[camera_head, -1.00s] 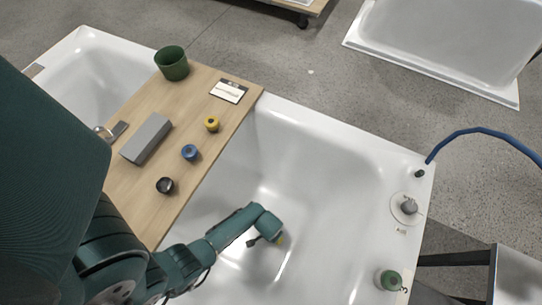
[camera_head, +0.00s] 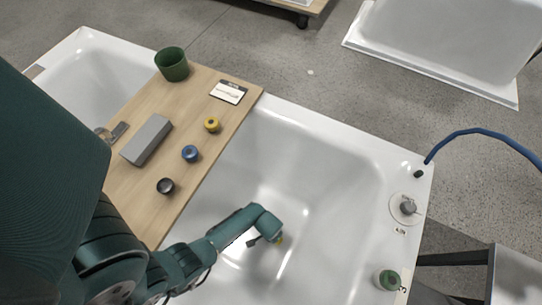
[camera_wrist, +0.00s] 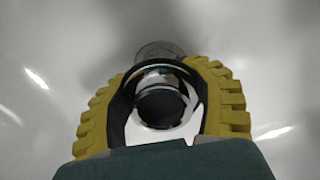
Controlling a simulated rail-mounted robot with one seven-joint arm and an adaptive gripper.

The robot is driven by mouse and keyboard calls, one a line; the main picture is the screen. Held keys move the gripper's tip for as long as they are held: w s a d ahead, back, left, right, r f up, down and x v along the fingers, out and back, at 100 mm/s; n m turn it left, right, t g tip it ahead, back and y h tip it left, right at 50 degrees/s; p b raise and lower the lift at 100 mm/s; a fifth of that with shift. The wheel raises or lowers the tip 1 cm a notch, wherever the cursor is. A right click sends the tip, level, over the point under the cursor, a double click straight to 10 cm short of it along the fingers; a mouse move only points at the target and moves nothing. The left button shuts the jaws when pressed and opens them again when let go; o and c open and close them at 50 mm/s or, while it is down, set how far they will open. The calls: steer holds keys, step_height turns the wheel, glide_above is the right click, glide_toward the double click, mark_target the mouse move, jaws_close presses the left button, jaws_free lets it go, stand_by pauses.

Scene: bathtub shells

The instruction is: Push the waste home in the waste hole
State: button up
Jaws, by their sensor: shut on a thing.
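The waste (camera_wrist: 159,97), a shiny chrome ring with a dark round middle, is between the yellow fingers of my gripper (camera_wrist: 163,115) in the wrist view. My gripper is shut on it. Just beyond the waste, a round greyish ring on the tub floor, seemingly the waste hole (camera_wrist: 159,50), shows only its far part; the waste and fingers hide the rest. I cannot tell how deep the waste sits in it. In the head view my gripper (camera_head: 279,240) is low inside the white tub (camera_head: 335,160), and the waste is hidden there.
A wooden board (camera_head: 222,118) lies across the tub with a green cup (camera_head: 172,64), a grey block (camera_head: 146,139), a card (camera_head: 228,92) and yellow, blue and black round pieces. The right rim carries fittings and a green-topped piece (camera_head: 389,280). The tub interior right of my gripper is clear.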

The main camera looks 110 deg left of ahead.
steer(key=shift+f+b, duration=0.95)
steer(key=shift+f, duration=0.2)
steer(key=o, duration=1.6)
steer(key=shift+d, duration=0.15)
step_height(320, 180, up, 12)
steer(key=shift+r, duration=0.2)
